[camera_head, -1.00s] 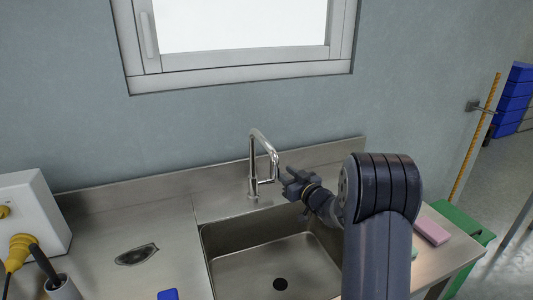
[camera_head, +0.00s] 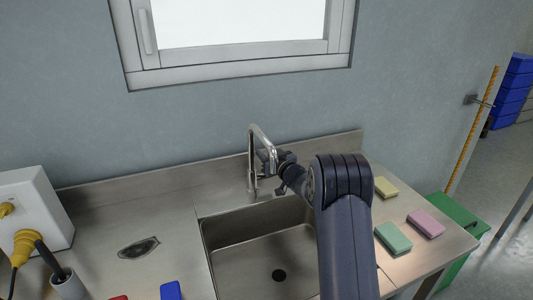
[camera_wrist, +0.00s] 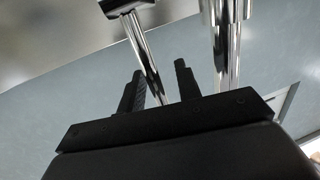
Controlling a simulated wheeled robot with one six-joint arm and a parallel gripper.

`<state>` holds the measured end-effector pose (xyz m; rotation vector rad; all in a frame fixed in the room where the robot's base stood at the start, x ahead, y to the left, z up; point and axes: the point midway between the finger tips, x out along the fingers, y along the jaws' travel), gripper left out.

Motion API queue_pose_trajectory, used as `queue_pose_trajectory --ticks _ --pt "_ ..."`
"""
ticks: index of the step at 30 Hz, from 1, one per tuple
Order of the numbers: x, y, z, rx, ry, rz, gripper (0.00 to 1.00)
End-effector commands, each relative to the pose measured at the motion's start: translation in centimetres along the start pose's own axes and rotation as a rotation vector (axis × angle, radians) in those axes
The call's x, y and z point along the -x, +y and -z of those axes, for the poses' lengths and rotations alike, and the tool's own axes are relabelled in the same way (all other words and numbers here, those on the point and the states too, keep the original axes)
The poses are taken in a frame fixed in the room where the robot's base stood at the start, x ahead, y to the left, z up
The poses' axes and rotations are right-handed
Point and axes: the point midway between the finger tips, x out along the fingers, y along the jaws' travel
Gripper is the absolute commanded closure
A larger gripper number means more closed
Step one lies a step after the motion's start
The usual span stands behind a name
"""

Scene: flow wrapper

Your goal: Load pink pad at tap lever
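The chrome tap (camera_head: 253,165) stands upright behind the sink, with a curved spout. In the wrist view, its chrome tube (camera_wrist: 229,55) stands right of the fingers. A thinner chrome rod, which looks like the tap lever (camera_wrist: 143,48), slants down in line with the gap between the fingers; contact cannot be told. My gripper (camera_head: 284,170) is beside the tap on its right. Its two fingers are apart with no pad between them in the wrist view (camera_wrist: 160,76). The pink pad (camera_head: 425,223) lies flat on the counter right of the sink, away from my gripper.
A green pad (camera_head: 393,238) and a yellow pad (camera_head: 386,187) lie near the pink one. The sink basin (camera_head: 250,256) is empty. A green bin (camera_head: 455,215) stands beyond the counter's right end. A white box (camera_head: 30,215) with a yellow plug stands at left.

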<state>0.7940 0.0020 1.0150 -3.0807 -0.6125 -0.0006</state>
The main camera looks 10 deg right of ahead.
Motion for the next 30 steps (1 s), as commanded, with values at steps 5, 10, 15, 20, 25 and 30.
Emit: queue_pose_trajectory --ticks 5,10,15,20,25,30 --pt "0.0 0.0 -0.02 0.0 0.0 0.0 0.67" --pt "0.02 0.0 -0.02 0.0 0.0 0.0 0.81" --pt "0.02 0.0 -0.01 0.0 0.0 0.0 0.94" --pt "0.03 0.0 -0.01 0.0 0.0 0.0 1.0" --pt "0.03 -0.01 -0.01 0.0 0.0 0.0 1.0" --pt "0.03 -0.01 -0.05 0.0 0.0 0.0 1.0"
